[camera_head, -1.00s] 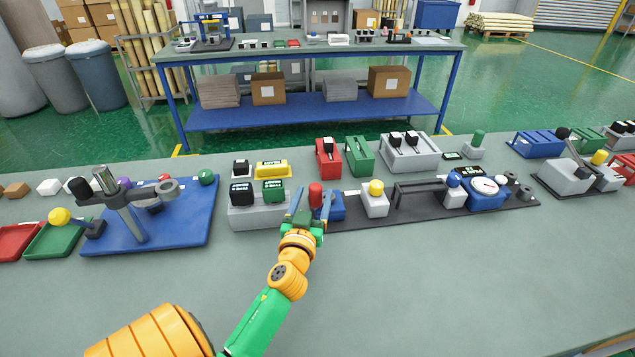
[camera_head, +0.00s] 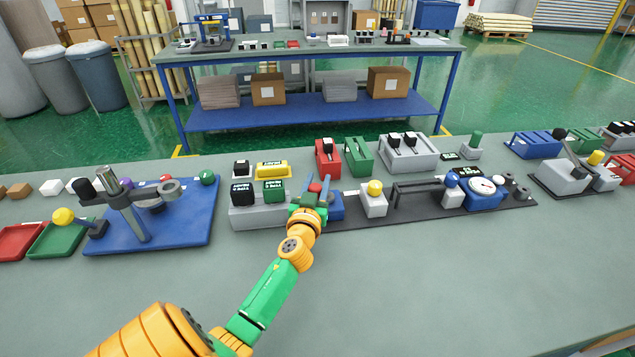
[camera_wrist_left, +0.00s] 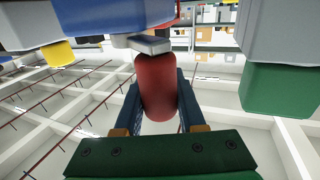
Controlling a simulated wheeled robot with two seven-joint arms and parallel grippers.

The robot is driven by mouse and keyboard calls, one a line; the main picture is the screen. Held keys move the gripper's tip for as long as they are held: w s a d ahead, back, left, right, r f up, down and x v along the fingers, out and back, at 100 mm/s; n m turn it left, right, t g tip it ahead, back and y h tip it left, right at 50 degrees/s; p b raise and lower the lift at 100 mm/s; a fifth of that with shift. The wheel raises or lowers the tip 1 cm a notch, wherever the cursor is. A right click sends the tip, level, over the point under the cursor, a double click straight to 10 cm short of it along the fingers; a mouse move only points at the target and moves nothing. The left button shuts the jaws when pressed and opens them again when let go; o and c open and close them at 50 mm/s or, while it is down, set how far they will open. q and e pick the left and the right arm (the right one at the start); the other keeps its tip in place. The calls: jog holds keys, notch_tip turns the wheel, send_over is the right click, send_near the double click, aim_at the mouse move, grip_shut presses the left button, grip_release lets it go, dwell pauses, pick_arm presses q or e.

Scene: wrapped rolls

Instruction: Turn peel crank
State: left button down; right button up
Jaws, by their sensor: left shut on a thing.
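My left gripper (camera_head: 316,190) is shut on the red crank handle (camera_wrist_left: 158,85). In the wrist view the two dark blue fingers stand on either side of the handle. The red handle is mostly hidden behind the fingers in the head view, with a bit of it (camera_head: 314,187) showing between them. A grey crank arm (camera_wrist_left: 143,43) joins the handle to the blue block (camera_head: 337,205), which sits at the left end of a dark base plate (camera_head: 420,212). My right gripper is not in view.
A grey block with black and green labelled buttons (camera_head: 258,218) stands close left of the gripper. A white block with a yellow knob (camera_head: 375,188) stands close right. Red and green lever boxes (camera_head: 327,157) stand behind. The front of the table (camera_head: 420,280) is clear.

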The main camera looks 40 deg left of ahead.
pick_arm(q)
jog(key=shift+w+a+r+m+t+h+p, duration=0.1)
jog(key=shift+a+m+t+h+p, duration=0.1)
jog(key=shift+m+t+h+p, duration=0.55)
jog(key=m+h, duration=0.1)
jog(key=h, duration=0.2)
jog(key=shift+w+m+t, duration=0.15)
jog(key=shift+m+t, duration=0.2)
jog(key=c, duration=0.5)
grip_release()
jog(key=shift+w, duration=0.1)
jog(key=v, duration=0.7)
jog(key=shift+a, duration=0.1)
